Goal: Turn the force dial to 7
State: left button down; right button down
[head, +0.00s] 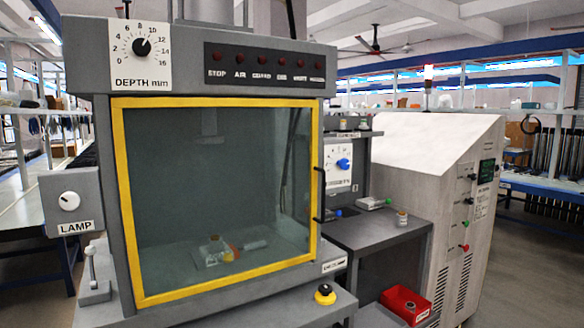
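A dial with a blue knob (343,164) sits on a white scale plate (338,178) on the grey unit right of the yellow-framed window. Its numbers and label are too small to read, so I cannot tell whether it is the force dial or where it points. A black dial (141,46) at the top left is labelled DEPTH mm and points up and right, at about 9 to 10. A white knob (69,201) sits on the box labelled LAMP. No dial with a readable force label shows. Neither of my grippers is in view.
A yellow-framed window (119,200) with a black handle (319,195) closes the grey machine. Behind it lie small parts. A dark side table (375,228) holds small items. A red bin (405,305) stands low right. A yellow-and-black button (325,294) is in front. A white cabinet (425,165) stands right.

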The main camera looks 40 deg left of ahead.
aim_at(344, 164)
jog(key=u, duration=1.1)
